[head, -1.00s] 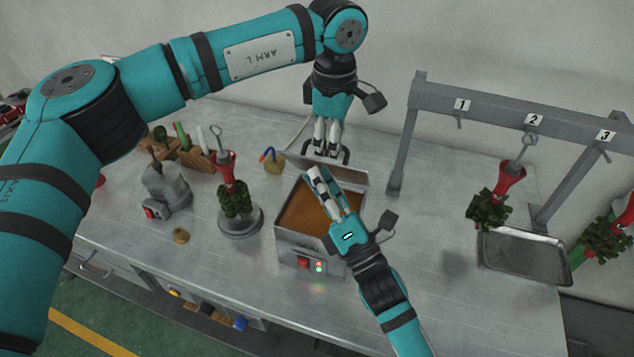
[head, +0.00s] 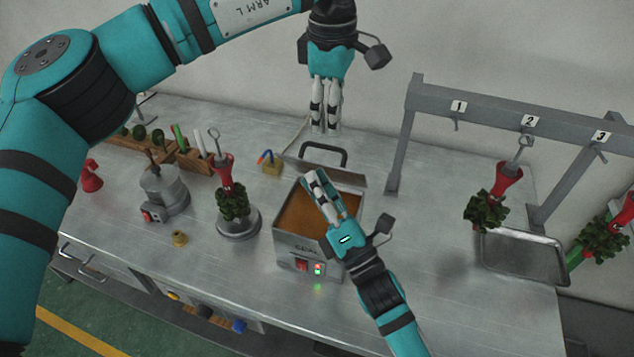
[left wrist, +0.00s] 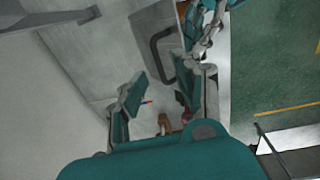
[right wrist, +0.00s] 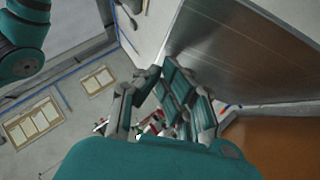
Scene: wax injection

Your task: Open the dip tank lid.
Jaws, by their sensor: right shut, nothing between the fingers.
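The dip tank (head: 308,250) is a grey metal box with orange-brown wax (head: 298,212) showing inside. Its lid (head: 347,177) stands raised at the back edge, with the dark handle (head: 323,149) on its far side. The handle also shows in the left wrist view (left wrist: 157,55). My left gripper (head: 325,131) hangs above the handle, apart from it, open and empty. My right gripper (head: 313,177) is shut and empty over the tank opening, in front of the lid. The right wrist view shows the lid's underside (right wrist: 245,50) and the wax (right wrist: 270,145).
A grey rack (head: 505,108) with numbered hooks stands right, a metal tray (head: 525,258) below it. The table's front right is clear.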

